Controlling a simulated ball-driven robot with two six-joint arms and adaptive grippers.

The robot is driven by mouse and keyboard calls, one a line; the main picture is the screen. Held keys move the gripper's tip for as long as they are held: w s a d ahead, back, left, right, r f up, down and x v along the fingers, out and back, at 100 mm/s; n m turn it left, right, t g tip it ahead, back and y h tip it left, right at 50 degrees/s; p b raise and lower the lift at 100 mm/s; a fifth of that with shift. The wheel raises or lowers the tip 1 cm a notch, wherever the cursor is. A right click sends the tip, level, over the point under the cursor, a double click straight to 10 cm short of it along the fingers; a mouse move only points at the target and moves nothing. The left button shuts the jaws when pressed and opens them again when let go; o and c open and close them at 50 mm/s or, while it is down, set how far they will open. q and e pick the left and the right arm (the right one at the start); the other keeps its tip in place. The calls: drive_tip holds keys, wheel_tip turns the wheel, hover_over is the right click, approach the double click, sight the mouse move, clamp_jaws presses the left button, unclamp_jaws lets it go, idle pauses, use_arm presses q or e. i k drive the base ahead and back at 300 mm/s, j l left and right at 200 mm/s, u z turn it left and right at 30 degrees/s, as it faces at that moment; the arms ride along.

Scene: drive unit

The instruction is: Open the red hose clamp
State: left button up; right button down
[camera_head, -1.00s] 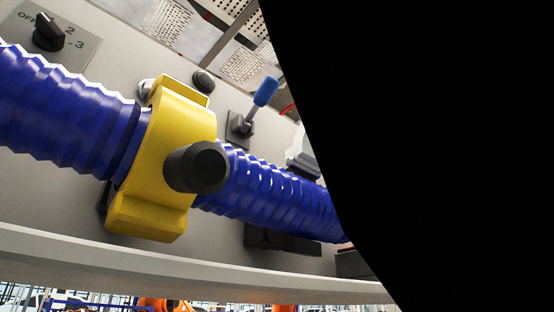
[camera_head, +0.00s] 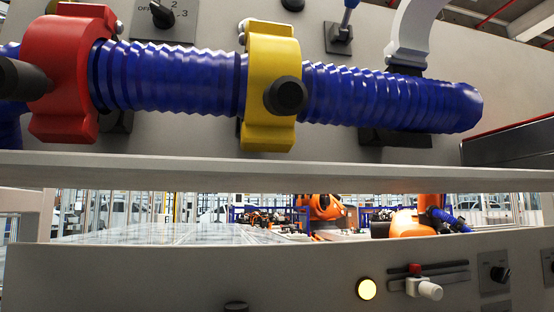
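The red hose clamp (camera_head: 62,75) is at the upper left of the head view, around the blue ribbed hose (camera_head: 165,78). A dark cylindrical handle (camera_head: 22,80) sticks out from its front at the left edge. I cannot tell from this view whether the clamp is open or closed. A yellow clamp (camera_head: 270,60) sits around the same hose to its right, with a black knob on its front. Neither of my grippers shows in the view.
A pale ledge (camera_head: 300,178) runs below the hose. A lower panel has a lit yellow button (camera_head: 367,289), a slider (camera_head: 424,289) and a dark rotary knob (camera_head: 499,274). A blue-tipped lever (camera_head: 345,20) and a white curved handle (camera_head: 412,35) are above the hose.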

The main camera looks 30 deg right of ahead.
sight(50, 74)
drive_tip(key=k, duration=1.65)
